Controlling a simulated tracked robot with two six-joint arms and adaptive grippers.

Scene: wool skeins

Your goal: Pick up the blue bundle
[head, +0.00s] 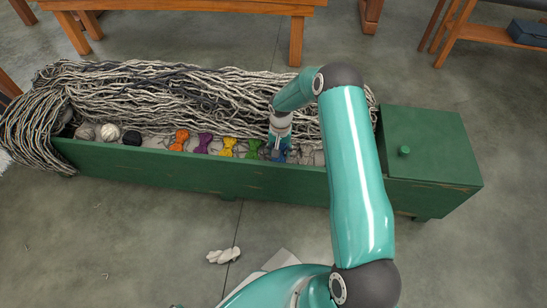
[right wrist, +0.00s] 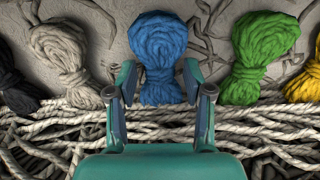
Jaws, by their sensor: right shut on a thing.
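The blue bundle (right wrist: 158,45) is a thick twist of wool with a round head and a narrow tied neck. In the right wrist view my right gripper (right wrist: 160,82) has one finger on each side of its neck, shut on it. In the head view the blue bundle (head: 281,158) is mostly hidden under my right gripper (head: 279,149), low in the green trough (head: 200,178). The bundle appears to be still among the others in the row. My left gripper is not in view.
A green bundle (right wrist: 252,50) lies close beside the blue one, with yellow (head: 227,147), purple (head: 203,143) and orange (head: 180,140) bundles farther left. A grey bundle (right wrist: 62,60) is on the other side. Loose pale strands (head: 160,85) fill the trough's back.

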